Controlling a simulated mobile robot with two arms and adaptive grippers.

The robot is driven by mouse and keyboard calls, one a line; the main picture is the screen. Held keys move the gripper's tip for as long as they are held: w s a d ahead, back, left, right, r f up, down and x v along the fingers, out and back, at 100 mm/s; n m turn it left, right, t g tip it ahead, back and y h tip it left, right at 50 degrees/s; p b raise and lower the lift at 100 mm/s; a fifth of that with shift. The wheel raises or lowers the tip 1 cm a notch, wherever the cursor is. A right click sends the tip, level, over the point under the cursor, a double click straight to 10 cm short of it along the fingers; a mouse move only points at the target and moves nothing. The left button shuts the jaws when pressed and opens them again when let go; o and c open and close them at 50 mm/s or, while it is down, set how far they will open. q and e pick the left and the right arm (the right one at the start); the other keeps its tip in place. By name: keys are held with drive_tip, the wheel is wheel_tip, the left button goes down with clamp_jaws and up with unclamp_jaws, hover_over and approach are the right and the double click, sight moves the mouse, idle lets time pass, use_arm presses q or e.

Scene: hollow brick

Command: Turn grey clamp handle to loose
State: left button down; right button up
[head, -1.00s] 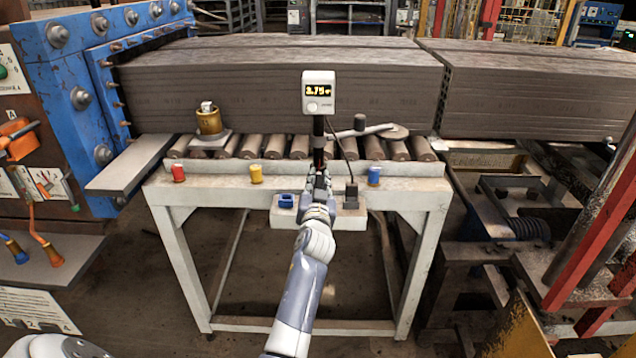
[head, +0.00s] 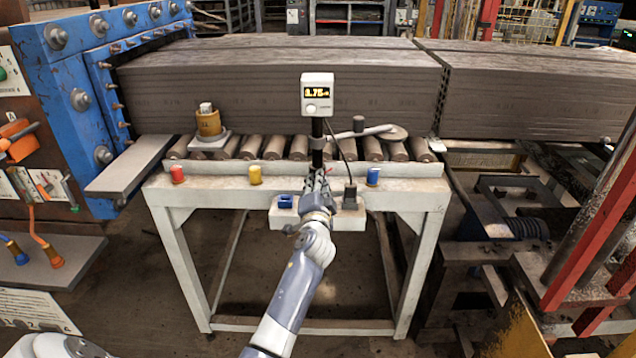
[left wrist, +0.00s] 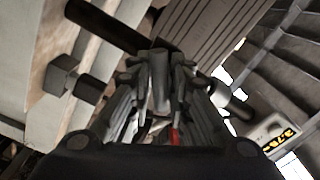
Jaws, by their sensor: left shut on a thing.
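The instrument with a lit display (head: 317,93) stands on a black post (head: 318,143) in front of the roller table. My left gripper (head: 318,180) reaches up from below to the foot of this post. In the left wrist view its fingers (left wrist: 160,100) are closed around a grey piece (left wrist: 160,88), which appears to be the clamp handle. The fingers hide most of the handle, so its exact angle cannot be told. The display (left wrist: 277,137) also shows at the right of the wrist view. My right gripper is not in view.
A black plug-like block (head: 350,196) with a cable and a blue block (head: 286,201) flank the gripper. Long hollow bricks (head: 270,85) lie behind on rollers.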

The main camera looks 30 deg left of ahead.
use_arm(q)
drive_tip(key=m, duration=0.1)
drive_tip(key=m+p, duration=0.1)
drive_tip(key=m, duration=0.3)
drive_tip(key=shift+a+r, duration=0.2)
drive_tip(key=shift+a, duration=0.05)
drive_tip(key=shift+m+p, duration=0.55)
drive_tip(key=shift+m, duration=0.55)
drive_tip(key=c, duration=1.5)
unclamp_jaws()
drive_tip(key=shift+f, duration=0.2)
